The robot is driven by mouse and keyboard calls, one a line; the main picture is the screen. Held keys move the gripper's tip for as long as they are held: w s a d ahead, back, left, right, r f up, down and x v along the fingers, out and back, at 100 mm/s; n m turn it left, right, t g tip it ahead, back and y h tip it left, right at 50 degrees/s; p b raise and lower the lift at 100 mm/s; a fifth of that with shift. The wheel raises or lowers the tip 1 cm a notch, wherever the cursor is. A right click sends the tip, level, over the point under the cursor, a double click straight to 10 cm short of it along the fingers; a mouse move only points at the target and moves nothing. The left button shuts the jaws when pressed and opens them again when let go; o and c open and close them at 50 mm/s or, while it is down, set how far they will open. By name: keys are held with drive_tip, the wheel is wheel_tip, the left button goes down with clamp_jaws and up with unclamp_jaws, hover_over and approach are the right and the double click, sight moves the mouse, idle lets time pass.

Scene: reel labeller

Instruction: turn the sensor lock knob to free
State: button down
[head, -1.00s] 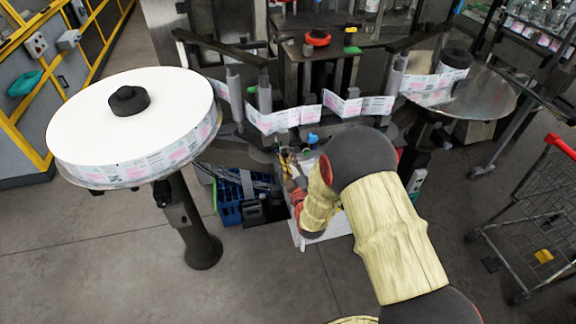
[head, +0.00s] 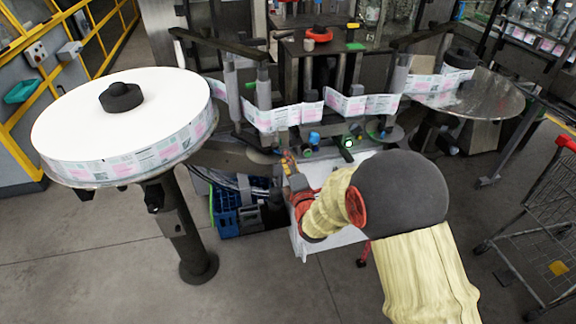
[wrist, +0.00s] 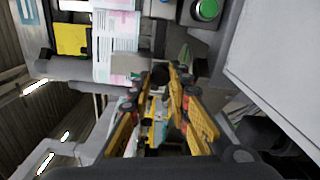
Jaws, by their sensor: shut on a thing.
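A small black knob (wrist: 160,74) shows between my fingertips in the wrist view; it looks like the sensor lock knob. My gripper (wrist: 164,82), with its yellow fingers, reaches up to the labeller's front and is shut on this knob. No marking for lock or free can be read. In the head view my gripper (head: 287,160) is low at the labeller's front, left of the blue knob (head: 314,138). The held knob cannot be made out there.
A green button (head: 347,144) is lit right of the blue knob; a green button (wrist: 207,9) also shows in the wrist view. The label web (head: 275,117) runs above my gripper. A large label reel (head: 60,125) stands left, a cart (head: 540,235) right.

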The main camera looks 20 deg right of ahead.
drive_tip(key=shift+f+n+b, duration=0.15)
drive_tip(key=shift+n+b, duration=1.5)
drive_tip(key=shift+n, duration=0.7)
drive_tip(key=shift+f+n+b, duration=0.1)
drive_tip(key=shift+n+b, duration=1.55)
drive_tip(key=shift+n, duration=0.7)
drive_tip(key=c, duration=1.8)
unclamp_jaws()
drive_tip(key=shift+r, duration=0.1)
drive_tip(key=shift+o, duration=0.7)
drive_tip(key=shift+s+r, duration=0.1)
drive_tip(key=s, duration=1.1)
drive_tip(key=shift+s, duration=0.4)
